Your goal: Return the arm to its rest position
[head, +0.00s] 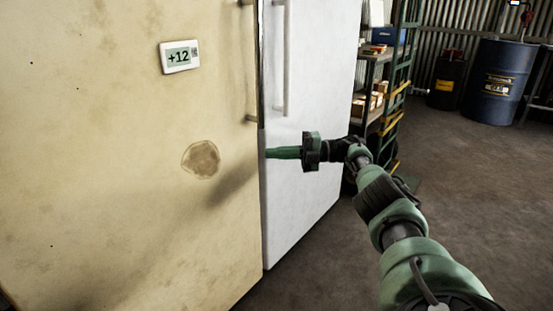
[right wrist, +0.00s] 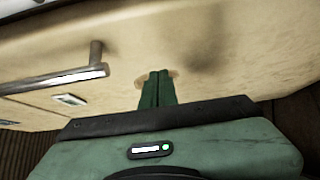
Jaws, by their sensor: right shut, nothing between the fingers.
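My right arm (head: 385,205) reaches in from the lower right of the head view, stretched toward the fridge fronts. My right gripper (head: 270,153) is shut and empty, its green fingers pointing left in front of the seam between a stained cream door (head: 120,190) and a white door (head: 310,80). In the right wrist view the closed green fingers (right wrist: 158,88) point at the cream door, over its brown round stain. I cannot tell whether the fingertips touch the door. My left gripper is not in view.
A bar handle (right wrist: 95,60) stands out from the cream door, and another handle (head: 284,60) is on the white door. A display reading +12 (head: 179,57) is on the cream door. A shelf rack (head: 395,90) stands behind the arm; blue (head: 495,82) and black (head: 446,82) drums stand farther back. Floor at right is clear.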

